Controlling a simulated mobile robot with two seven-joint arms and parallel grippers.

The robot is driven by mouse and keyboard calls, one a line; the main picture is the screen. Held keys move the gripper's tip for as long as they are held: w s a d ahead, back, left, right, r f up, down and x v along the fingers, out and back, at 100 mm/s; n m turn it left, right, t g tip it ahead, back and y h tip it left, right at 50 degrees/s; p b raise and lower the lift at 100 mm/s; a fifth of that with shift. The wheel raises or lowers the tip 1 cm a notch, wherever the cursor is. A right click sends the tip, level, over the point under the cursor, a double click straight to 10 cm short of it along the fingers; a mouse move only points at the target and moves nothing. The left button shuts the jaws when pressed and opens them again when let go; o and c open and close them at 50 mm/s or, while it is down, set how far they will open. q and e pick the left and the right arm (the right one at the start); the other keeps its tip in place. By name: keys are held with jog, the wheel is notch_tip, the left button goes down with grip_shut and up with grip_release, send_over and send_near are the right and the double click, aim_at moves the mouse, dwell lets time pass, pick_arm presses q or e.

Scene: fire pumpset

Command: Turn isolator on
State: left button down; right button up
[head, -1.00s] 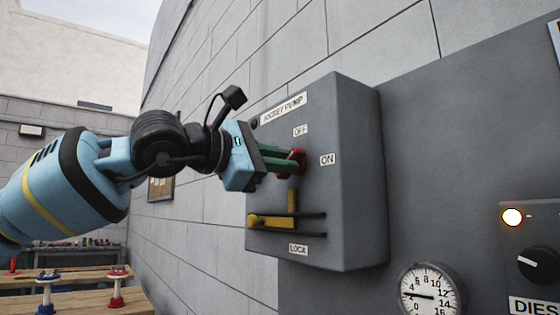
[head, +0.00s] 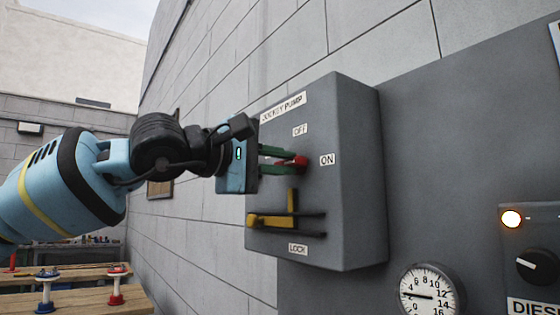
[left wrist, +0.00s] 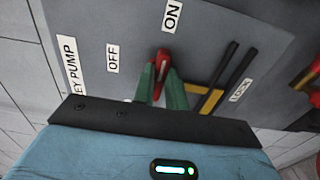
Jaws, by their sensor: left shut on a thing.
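The grey isolator box (head: 355,180), labelled JOCKEY PUMP, is on the dark panel. Its red handle (head: 298,161) lies nearly level, with its visible end towards the ON label (head: 327,160). The OFF label (head: 300,130) is above it. My left gripper (head: 287,162) is shut on the red handle, its green fingers either side of it. In the left wrist view the red handle (left wrist: 161,64) shows between the fingertips and points roughly towards ON; the fingers hide part of it. My right gripper is not in view.
A yellow slider (head: 270,221) with dark rails sits below the handle, above the LOCK label (head: 298,248). A round gauge (head: 430,293) and a lit lamp (head: 512,219) are at the lower right. A wooden bench (head: 90,296) stands at the lower left.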

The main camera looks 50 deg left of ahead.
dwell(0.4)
pick_arm(q)
jog(key=c, duration=1.4)
grip_release()
jog(key=shift+c, duration=0.2)
jog(key=s+b, duration=0.1)
jog(key=s, duration=0.6)
jog(key=shift+s+a, duration=0.35)
jog(key=shift+s, duration=0.05)
